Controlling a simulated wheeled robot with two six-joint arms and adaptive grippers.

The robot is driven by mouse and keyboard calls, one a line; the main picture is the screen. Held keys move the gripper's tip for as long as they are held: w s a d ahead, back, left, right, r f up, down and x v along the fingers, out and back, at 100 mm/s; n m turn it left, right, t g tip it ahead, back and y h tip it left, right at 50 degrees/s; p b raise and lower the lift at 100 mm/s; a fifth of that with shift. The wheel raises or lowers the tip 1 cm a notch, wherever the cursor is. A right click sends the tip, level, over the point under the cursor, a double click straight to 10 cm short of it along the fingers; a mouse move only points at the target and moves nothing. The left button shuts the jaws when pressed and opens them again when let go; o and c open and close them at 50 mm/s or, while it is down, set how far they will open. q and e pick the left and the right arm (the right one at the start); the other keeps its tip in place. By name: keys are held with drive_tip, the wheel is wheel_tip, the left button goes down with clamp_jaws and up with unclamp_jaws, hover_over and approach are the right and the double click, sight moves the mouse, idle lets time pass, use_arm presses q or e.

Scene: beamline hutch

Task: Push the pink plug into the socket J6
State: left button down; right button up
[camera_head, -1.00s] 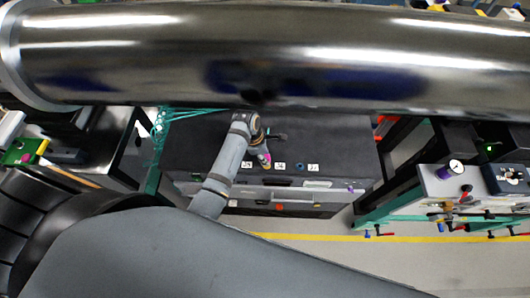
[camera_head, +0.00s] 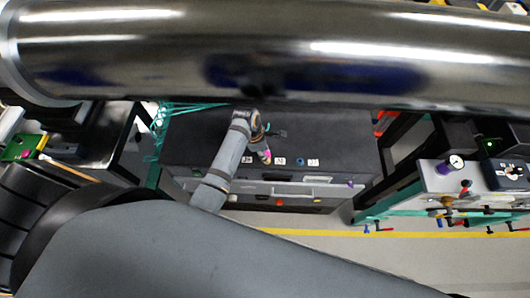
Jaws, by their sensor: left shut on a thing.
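The pink plug (camera_head: 267,154) is a small pink spot at the tip of my left gripper (camera_head: 264,155), which is shut on it. The gripper is over the front part of the dark cabinet top (camera_head: 330,140). White labels (camera_head: 280,161) stand in a row there, with a blue round socket (camera_head: 300,161) between two of them, to the right of the plug. The label text is too small to read surely, so I cannot tell which socket is J6. I cannot tell whether the plug touches a socket. My right gripper is not in view.
A large shiny metal pipe (camera_head: 300,55) crosses the whole upper view above the cabinet. A grey panel with a gauge and valves (camera_head: 440,175) stands on the right. Teal cables (camera_head: 185,112) lie at the cabinet's left back. A yellow floor line (camera_head: 330,233) runs in front.

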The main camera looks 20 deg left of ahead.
use_arm(q)
drive_tip(key=shift+f, duration=0.4)
drive_tip(key=c, duration=1.1)
unclamp_jaws()
drive_tip(key=shift+o, duration=0.2)
drive_tip(key=v, duration=1.2)
